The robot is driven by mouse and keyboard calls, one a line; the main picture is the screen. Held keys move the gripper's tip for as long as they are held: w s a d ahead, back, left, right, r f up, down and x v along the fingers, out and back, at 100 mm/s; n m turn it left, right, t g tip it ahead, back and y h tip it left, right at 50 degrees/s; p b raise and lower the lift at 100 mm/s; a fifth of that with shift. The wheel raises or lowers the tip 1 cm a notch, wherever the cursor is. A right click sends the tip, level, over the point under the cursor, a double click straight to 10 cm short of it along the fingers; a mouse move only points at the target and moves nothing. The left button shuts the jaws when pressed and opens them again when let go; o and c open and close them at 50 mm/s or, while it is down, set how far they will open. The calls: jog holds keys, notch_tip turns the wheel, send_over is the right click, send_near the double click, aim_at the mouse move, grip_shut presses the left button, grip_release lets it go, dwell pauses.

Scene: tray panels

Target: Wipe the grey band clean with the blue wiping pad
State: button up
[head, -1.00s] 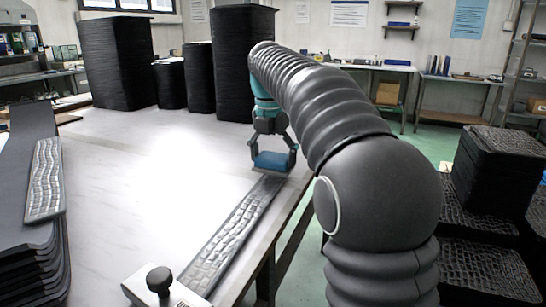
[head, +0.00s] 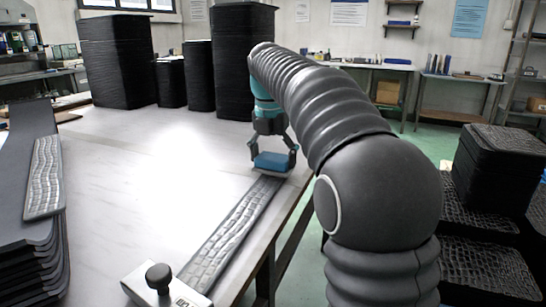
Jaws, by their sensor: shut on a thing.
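The blue wiping pad (head: 272,161) is held in my gripper (head: 272,158), whose fingers are shut on its two sides. The pad is at the far end of a long grey band (head: 232,232) that lies along the right part of the table. The pad's pale underside is at or just above the band's far end; I cannot tell whether it touches. The band has a bumpy, patterned surface, and its near end meets a metal clamp block with a dark knob (head: 158,277).
The white table (head: 130,190) is largely clear in the middle. A stack of dark panels with a patterned strip (head: 44,178) stands at the left. Tall black stacks (head: 118,60) stand at the back. More black stacks (head: 500,180) are at the right, beyond the table edge.

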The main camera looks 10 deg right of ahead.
aim_at(224, 240)
jog(key=shift+f+b, duration=0.35)
jog(key=shift+f, duration=0.3)
